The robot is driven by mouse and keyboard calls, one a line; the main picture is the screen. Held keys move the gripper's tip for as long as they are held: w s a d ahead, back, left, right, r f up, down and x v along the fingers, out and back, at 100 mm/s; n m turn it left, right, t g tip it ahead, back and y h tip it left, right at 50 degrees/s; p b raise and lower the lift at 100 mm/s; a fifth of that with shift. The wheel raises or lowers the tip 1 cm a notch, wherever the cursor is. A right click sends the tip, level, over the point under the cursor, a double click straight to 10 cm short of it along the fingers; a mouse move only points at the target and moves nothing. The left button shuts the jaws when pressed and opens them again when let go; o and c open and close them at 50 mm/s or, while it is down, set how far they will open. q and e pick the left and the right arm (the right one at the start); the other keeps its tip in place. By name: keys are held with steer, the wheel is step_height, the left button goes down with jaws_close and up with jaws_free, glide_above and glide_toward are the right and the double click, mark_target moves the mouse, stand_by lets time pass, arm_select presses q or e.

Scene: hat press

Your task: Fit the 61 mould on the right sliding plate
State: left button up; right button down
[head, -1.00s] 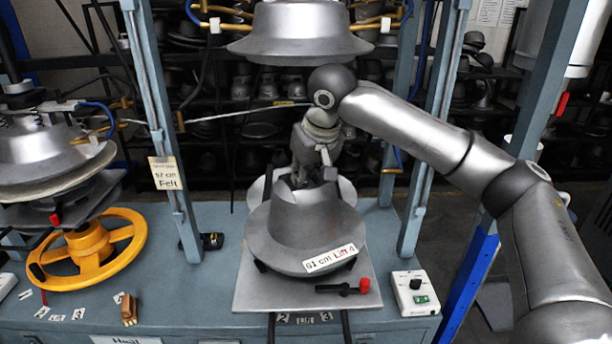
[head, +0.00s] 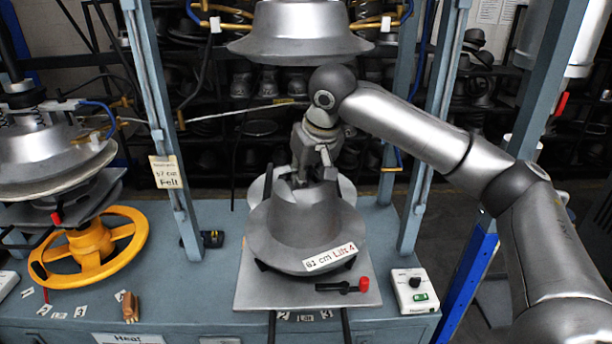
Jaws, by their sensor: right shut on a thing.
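A handle with a red knob (head: 362,284) is at the plate's front right. My left gripper is not in view.
An upper metal form (head: 300,32) hangs above the mould between blue-grey posts (head: 430,125). A yellow handwheel (head: 90,247) and another press stand at the left. A white control box (head: 414,291) is right of the plate.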

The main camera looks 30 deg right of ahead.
steer(key=shift+f, duration=0.45)
stand_by(0.9)
steer(key=c, duration=1.3)
jaws_free()
steer(key=shift+s, duration=0.1)
steer(key=shift+s+f, duration=0.1)
steer(key=shift+f, duration=0.2)
steer(key=shift+r, duration=0.45)
steer(key=v, duration=1.1)
steer(key=shift+s+a+r, duration=0.1)
steer(key=shift+s+r, duration=0.1)
